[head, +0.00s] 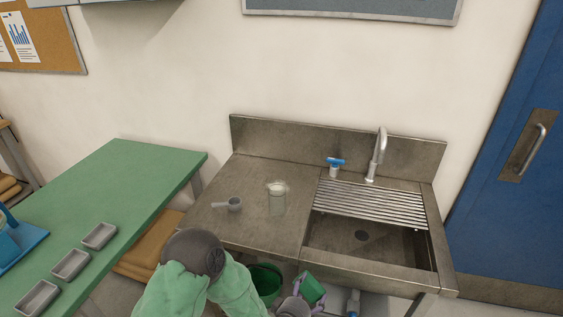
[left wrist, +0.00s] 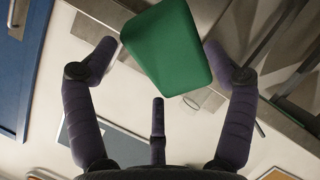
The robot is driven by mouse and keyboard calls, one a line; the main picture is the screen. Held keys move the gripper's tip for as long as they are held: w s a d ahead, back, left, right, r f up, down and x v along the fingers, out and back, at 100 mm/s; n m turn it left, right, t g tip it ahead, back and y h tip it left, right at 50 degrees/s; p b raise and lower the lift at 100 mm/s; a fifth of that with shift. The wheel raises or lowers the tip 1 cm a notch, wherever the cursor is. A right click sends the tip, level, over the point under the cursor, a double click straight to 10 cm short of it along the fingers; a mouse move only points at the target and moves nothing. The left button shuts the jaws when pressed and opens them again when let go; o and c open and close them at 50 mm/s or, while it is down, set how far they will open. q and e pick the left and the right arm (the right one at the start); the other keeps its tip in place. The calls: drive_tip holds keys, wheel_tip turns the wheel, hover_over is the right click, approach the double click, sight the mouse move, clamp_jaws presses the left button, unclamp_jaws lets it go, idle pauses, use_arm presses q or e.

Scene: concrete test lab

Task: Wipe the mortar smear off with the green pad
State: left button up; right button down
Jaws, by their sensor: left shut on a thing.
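The green pad (head: 313,288) is at the lower middle of the head view, in front of the steel counter's front edge and below its top. My left gripper (head: 299,299) is shut on it. In the left wrist view the pad (left wrist: 165,45) sits tilted between the dark fingers. My right gripper is not in view.
A green table (head: 120,190) holds small trays.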

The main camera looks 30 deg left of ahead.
use_arm(q)
wheel_tip(320, 180, up, 38)
drive_tip(key=p, duration=3.6)
drive_tip(key=w+a+f+m+g+h, duration=0.1)
drive_tip(key=w+f+g, duration=0.3)
drive_tip(key=w, duration=0.4)
drive_tip(key=w+a+f+m+g+h, duration=0.1)
drive_tip(key=w+a+f+m+g, duration=0.2)
drive_tip(key=w, duration=0.5)
drive_tip(key=shift+a+f+g, duration=0.4)
drive_tip(key=shift+a+f, duration=0.45)
drive_tip(key=shift+f, duration=0.2)
drive_tip(key=shift+w+a+f, duration=0.15)
drive_tip(key=shift+a, duration=0.05)
